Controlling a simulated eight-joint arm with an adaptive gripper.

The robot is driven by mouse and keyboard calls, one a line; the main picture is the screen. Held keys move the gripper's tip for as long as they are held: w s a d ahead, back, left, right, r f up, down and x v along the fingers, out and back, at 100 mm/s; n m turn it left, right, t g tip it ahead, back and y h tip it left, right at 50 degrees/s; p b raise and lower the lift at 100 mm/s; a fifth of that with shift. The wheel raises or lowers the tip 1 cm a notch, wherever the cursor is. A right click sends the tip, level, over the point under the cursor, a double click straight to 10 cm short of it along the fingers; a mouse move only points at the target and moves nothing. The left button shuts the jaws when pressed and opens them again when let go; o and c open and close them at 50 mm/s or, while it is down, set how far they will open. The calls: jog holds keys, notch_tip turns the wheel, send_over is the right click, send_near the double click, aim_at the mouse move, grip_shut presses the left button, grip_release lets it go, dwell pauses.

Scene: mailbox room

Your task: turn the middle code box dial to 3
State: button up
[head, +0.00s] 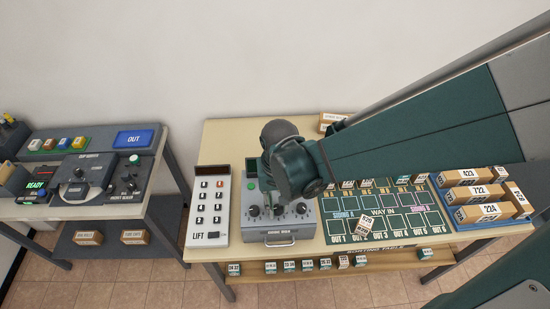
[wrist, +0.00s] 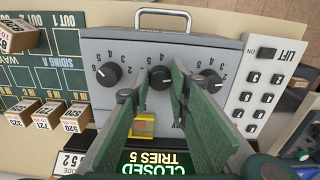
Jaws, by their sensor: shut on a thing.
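The grey code box (head: 288,236) stands on the table with a handle at its front and a row of three black dials. In the wrist view the code box (wrist: 190,48) appears upside down. My gripper (wrist: 161,76) has one green finger on each side of the middle dial (wrist: 160,78) and is shut on it. The number the middle dial points to is too small to tell. The lit display (wrist: 158,163) reads "CLOSED TRIES 5". In the head view my arm hides part of the box.
A white LIFT keypad (head: 209,208) stands close beside the box. On the other side lies a green sorting board (head: 385,222) with small labelled blocks, then a blue tray (head: 484,222) of parcels. A second table (head: 88,212) with devices is at the left.

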aim_at(278, 208)
jog(key=n+b, duration=0.1)
jog(key=n, duration=0.3)
jog(key=shift+n, duration=1.6)
jog(key=o, duration=0.9)
jog(key=shift+r, duration=0.1)
notch_tip(278, 208, up, 12)
